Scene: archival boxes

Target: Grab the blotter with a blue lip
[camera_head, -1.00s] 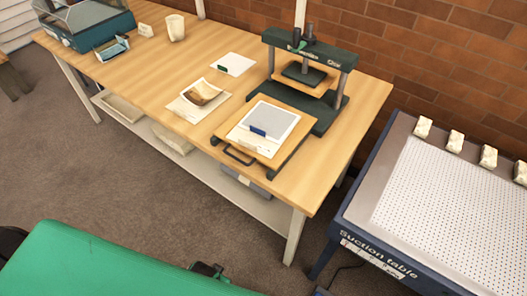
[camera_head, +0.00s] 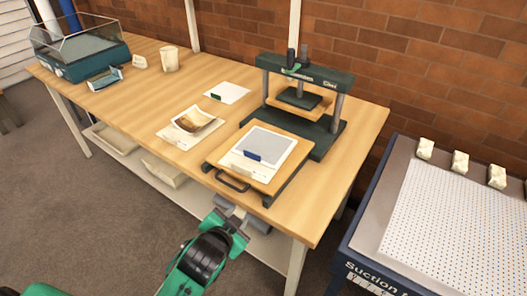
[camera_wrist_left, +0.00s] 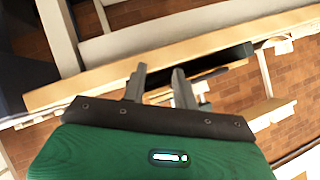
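A grey-and-white blotter with a blue lip (camera_head: 272,143) lies flat on the wooden sliding board (camera_head: 222,158) of the press, in the head view. Its blue lip (camera_head: 253,156) faces the front left. My left gripper (camera_head: 237,211) is in front of the table, near the board's dark handle (camera_head: 232,181), apart from the blotter. In the left wrist view its two fingers (camera_wrist_left: 158,84) are apart with nothing between them, so it is open. My right gripper is not in view.
A white sheet with a green lip (camera_head: 228,92) and a stained print (camera_head: 193,121) lie left of the board. The press frame (camera_head: 339,97) stands behind it. A cup (camera_head: 169,58) is further left. The suction table (camera_head: 455,215) is at the right.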

